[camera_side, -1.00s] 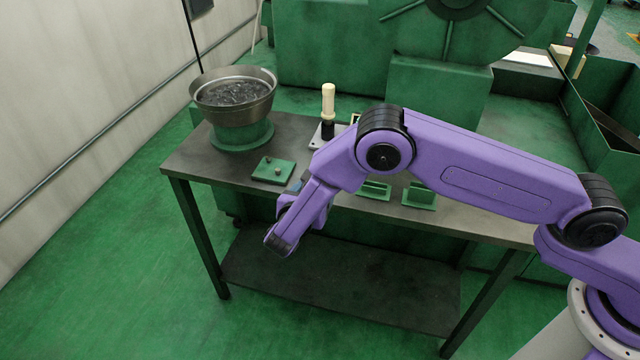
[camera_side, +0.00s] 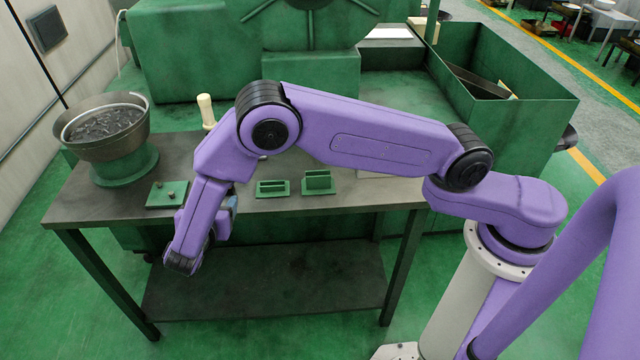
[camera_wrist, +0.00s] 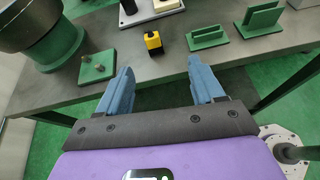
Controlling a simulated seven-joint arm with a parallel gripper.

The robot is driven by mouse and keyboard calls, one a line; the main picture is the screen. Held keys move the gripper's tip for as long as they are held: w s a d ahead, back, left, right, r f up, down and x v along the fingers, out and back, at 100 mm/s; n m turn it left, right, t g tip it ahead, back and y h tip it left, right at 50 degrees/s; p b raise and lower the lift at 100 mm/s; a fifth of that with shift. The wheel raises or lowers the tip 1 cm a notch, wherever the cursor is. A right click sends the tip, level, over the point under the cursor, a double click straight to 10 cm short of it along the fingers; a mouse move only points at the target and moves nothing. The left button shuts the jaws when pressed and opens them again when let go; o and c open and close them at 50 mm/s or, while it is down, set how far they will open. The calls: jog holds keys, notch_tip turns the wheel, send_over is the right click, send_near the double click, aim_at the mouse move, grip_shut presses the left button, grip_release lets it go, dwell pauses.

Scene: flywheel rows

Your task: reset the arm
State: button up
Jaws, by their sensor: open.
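My gripper (camera_wrist: 159,66) is open in the wrist view. Its two blue fingers stand wide apart with nothing between them, over the front edge of the workbench (camera_wrist: 228,57). In the side view my gripper (camera_side: 232,204) is mostly hidden behind my purple wrist, with a bit of blue showing at the bench's front edge. A small yellow and black block (camera_wrist: 153,42) stands on the bench beyond the fingers, apart from them.
A metal bowl of dark parts (camera_side: 105,128) is at the bench's left. A green plate with two pegs (camera_side: 167,194) and two slotted green holders (camera_side: 272,188) (camera_side: 318,181) lie near the front edge. A cream-handled tool (camera_side: 206,110) stands behind. A green bin (camera_side: 520,125) is at right.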

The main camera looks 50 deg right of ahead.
jog(key=s+d+r+m+g+y, duration=0.45)
jog(key=s+d+r+m, duration=0.25)
jog(key=s+d+r, duration=0.55)
jog(key=s+d+r+m+g+y, duration=0.1)
jog(key=s+d+m+g+y, duration=0.1)
jog(key=s, duration=0.8)
jog(key=s+d+r+m+g+y, duration=0.1)
jog(key=s+d+m+g+y, duration=0.1)
jog(key=s+d, duration=0.4)
jog(key=s+m+y, duration=0.1)
jog(key=s+m, duration=0.1)
jog(key=s, duration=0.3)
jog(key=shift+s+r, duration=0.15)
jog(key=shift+r, duration=0.05)
jog(key=shift+y, duration=0.25)
